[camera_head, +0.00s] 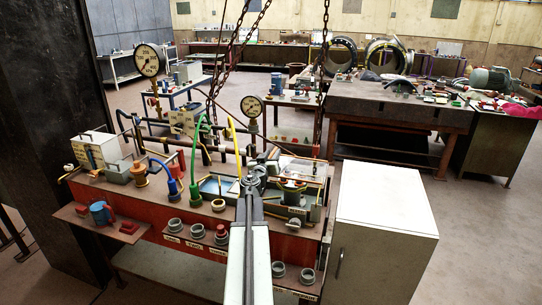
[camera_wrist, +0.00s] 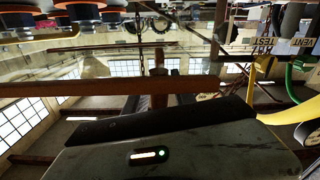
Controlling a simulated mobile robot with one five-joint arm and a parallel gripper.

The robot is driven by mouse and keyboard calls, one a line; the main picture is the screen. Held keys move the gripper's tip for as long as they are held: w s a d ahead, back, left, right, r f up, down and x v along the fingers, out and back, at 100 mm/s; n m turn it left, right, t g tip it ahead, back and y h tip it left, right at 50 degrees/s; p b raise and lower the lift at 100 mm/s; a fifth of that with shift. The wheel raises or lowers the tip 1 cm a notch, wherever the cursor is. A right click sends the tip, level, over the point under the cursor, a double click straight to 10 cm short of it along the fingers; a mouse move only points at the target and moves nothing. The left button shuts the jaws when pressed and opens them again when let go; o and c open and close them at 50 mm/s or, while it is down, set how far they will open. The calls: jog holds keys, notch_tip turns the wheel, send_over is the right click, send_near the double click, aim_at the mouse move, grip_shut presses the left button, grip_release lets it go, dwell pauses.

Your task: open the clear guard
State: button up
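A clear, glassy panel that looks like the guard (camera_head: 292,166) lies on the right part of the red bench in the head view. It appears low and near flat over the bench fittings, though its hinge and edges are too small to make out. My gripper (camera_head: 253,181) is at the end of my outstretched arm, over the bench just left of and nearer than the panel. Its fingers blend with the fittings, so their opening is unclear. In the wrist view, my grey wrist housing fills the bottom, and I cannot clearly pick out the guard.
A yellow hose (camera_head: 234,146) and a green hose (camera_head: 196,150) arch left of my gripper. A pressure gauge (camera_head: 252,106) stands behind it, and hanging chains (camera_head: 322,70) are near. A white cabinet (camera_head: 385,215) stands to the right. Several grey cups line the front shelf.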

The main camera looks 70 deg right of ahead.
grip_shut()
dwell(1.2)
